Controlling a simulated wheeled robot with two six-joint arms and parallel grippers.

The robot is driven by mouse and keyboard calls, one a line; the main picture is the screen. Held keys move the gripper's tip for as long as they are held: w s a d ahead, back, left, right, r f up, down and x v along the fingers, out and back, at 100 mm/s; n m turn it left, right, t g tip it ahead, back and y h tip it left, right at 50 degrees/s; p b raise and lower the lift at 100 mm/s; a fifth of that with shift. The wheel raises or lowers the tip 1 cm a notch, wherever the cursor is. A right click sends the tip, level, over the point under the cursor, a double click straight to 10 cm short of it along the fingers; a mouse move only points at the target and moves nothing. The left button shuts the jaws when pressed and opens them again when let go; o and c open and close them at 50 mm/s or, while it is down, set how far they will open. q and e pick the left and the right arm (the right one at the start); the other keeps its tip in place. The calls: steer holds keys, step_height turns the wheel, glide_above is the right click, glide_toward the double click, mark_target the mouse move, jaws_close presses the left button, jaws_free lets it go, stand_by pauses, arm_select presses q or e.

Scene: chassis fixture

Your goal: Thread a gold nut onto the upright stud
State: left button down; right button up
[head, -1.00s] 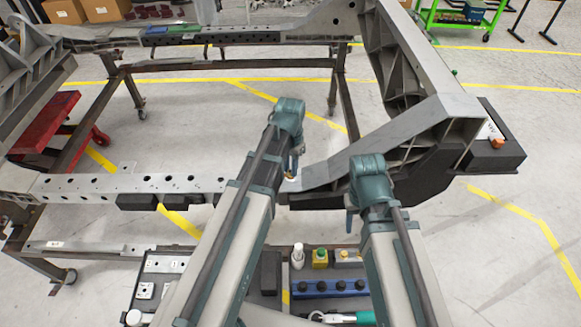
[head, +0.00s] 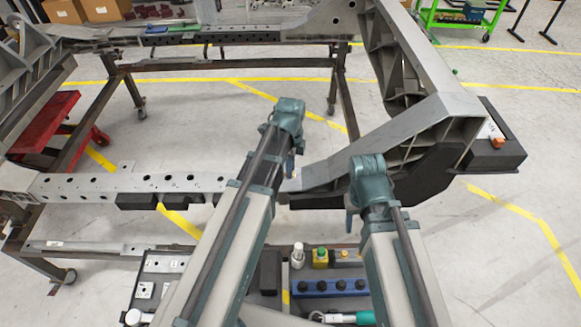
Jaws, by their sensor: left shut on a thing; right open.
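My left gripper (head: 290,166) is at the near chassis rail (head: 150,182), close to where the rail meets the grey bracket at right. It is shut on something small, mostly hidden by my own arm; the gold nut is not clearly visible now. I cannot make out the upright stud, which may be hidden behind the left wrist. My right gripper (head: 350,218) is open in front of the bracket's black lower part, away from the left one. Its fingers are mostly hidden by its wrist.
The grey bracket (head: 400,130) rises at right. A black block (head: 495,150) carries a small orange item. Below, a bench holds a blue rack (head: 328,287) with black knobs, a yellow-and-green item (head: 320,258) and a white-topped bottle (head: 298,256). Open floor lies beyond the rail.

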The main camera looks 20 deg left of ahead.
arm_select(q)
steer(key=c, duration=0.7)
jaws_free()
step_height(320, 180, up, 9)
steer(key=p, duration=0.9)
steer(key=s+d+n, duration=0.3)
steer(key=s+n, duration=0.1)
steer(key=s+d+n, duration=0.4)
steer(key=s+n, duration=0.1)
steer(key=s+d+n+y, duration=0.1)
steer(key=s+d+n, duration=0.2)
steer(key=s+n, duration=0.2)
steer(key=shift+s+d, duration=0.15)
steer(key=shift+d, duration=0.1)
